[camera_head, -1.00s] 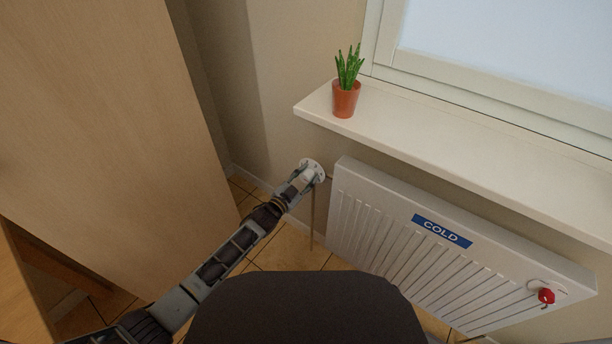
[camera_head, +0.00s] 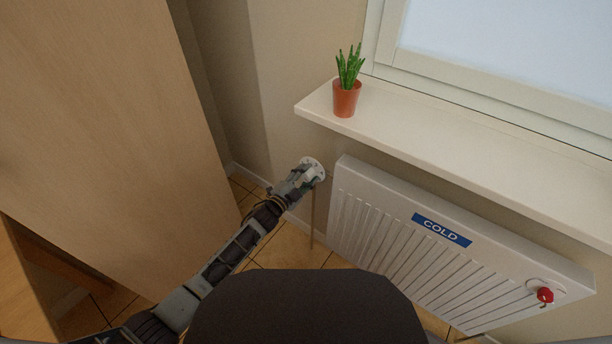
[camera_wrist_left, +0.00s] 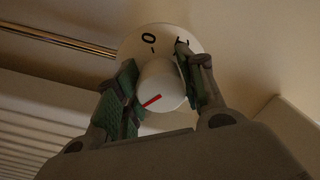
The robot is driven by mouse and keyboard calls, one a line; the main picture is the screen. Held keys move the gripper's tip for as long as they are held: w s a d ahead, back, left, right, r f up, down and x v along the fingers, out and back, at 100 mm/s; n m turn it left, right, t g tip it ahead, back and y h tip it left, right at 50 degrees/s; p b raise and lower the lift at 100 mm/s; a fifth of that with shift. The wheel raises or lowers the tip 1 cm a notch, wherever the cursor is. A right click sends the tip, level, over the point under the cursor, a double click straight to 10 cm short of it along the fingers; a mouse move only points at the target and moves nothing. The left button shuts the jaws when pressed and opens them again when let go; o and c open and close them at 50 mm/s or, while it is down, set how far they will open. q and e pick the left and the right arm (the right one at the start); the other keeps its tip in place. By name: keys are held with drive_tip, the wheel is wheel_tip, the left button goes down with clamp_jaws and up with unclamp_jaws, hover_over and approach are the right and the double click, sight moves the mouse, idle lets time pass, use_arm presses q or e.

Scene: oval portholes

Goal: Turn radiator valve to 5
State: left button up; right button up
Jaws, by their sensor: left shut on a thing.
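The radiator valve is a white round dial plate (camera_wrist_left: 165,38) with a white knob (camera_wrist_left: 162,82) in its middle, in the left wrist view. A red line on the knob sits toward its lower left. A "0" shows at the plate's top; another mark to its right is partly hidden by a finger. My left gripper (camera_wrist_left: 158,72) is shut on the knob, one green-padded finger on each side. In the head view, my left gripper (camera_head: 307,176) is at the white dial (camera_head: 318,168) beside the radiator's left end. My right gripper is not in view.
The white radiator (camera_head: 385,215) carries a blue "COLD" label (camera_head: 441,230) and a red knob (camera_head: 545,295) at its right end. Above it is a windowsill (camera_head: 440,135) with a potted plant (camera_head: 346,98). A tall wooden panel (camera_head: 100,130) stands on the left.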

use_arm(q)
drive_tip(key=shift+f, duration=0.15)
drive_tip(key=o, duration=0.9)
drive_tip(key=shift+o, duration=0.6)
drive_tip(key=shift+s+a, duration=0.1)
drive_tip(key=v, duration=0.7)
drive_tip(key=shift+s+a, duration=0.1)
